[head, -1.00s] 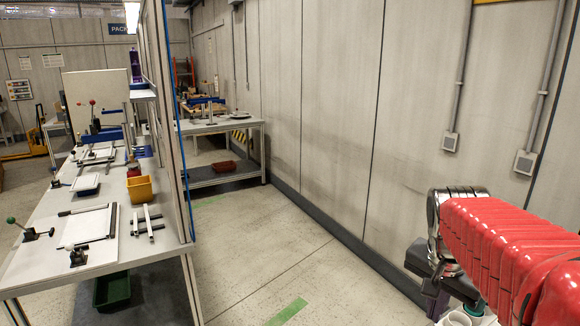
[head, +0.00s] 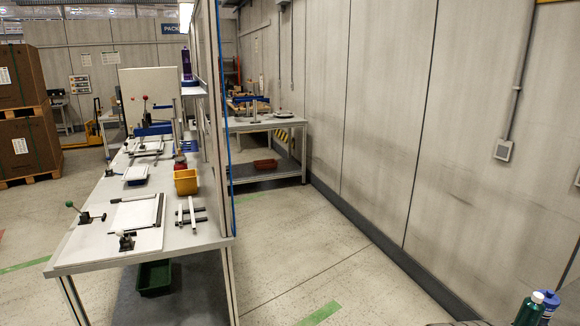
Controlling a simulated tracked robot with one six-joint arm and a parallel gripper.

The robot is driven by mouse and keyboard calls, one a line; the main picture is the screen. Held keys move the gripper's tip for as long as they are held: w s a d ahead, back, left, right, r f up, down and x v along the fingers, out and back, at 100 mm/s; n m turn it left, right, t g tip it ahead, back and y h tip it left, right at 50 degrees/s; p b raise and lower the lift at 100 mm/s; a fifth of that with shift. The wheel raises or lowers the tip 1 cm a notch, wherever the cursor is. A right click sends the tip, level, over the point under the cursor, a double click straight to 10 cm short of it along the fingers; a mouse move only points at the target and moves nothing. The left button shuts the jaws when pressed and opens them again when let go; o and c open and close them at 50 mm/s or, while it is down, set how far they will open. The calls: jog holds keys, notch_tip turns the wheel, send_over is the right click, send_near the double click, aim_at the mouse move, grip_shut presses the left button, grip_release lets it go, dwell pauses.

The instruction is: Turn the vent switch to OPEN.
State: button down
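No vent switch or drum pump can be made out in the head view. My gripper is not in view. Small grey boxes on conduits are on the right wall, one of them a wall box (head: 503,149); none shows a readable OPEN marking.
A workbench (head: 90,255) with clamps, a yellow bin (head: 186,181) and a panel edge stands at left. A second table (head: 270,122) is behind it. Stacked cartons (head: 22,145) are far left. Bottles (head: 530,309) show at lower right. The floor between bench and wall is clear.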

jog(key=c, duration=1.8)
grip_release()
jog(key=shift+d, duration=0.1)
